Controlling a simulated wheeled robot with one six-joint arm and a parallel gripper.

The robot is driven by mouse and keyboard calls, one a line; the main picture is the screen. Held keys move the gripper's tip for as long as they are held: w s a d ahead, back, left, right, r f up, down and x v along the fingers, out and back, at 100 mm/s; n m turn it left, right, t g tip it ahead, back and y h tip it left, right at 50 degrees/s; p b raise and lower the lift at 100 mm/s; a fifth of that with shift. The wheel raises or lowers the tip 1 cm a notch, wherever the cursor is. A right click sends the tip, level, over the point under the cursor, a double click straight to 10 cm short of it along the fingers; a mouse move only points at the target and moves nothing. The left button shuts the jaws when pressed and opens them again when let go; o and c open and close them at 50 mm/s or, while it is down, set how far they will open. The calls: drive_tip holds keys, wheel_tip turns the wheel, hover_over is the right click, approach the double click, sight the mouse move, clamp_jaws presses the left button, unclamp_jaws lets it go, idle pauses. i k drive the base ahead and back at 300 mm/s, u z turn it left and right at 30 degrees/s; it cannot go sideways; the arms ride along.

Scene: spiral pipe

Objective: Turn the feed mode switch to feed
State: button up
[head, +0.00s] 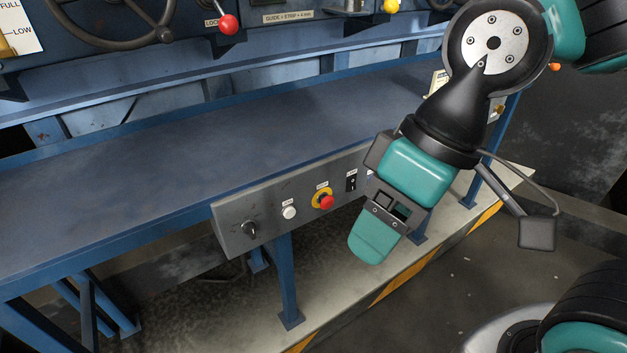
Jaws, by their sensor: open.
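A grey control panel (225,222) is fixed along the front edge of the blue bench. A black rotary knob (250,230) sits at its left end. My gripper (378,236) has teal fingers, is open and empty, and hangs pointing down in front of the panel's right part. It is apart from the knob, to its right, and my arm hides the panel's right end.
Between the knob and the rocker switch are a white push button (289,212) and a red emergency stop (326,202) on a yellow ring. The blue bench top (190,160) is clear. A handwheel (110,22) and a red ball lever (228,24) are behind it.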

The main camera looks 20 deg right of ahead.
sight(249, 229)
drive_tip(key=z, duration=1.6)
drive_tip(key=k, duration=0.75)
drive_tip(key=u, duration=0.95)
drive_tip(key=i, duration=0.3)
drive_tip(key=u, duration=0.2)
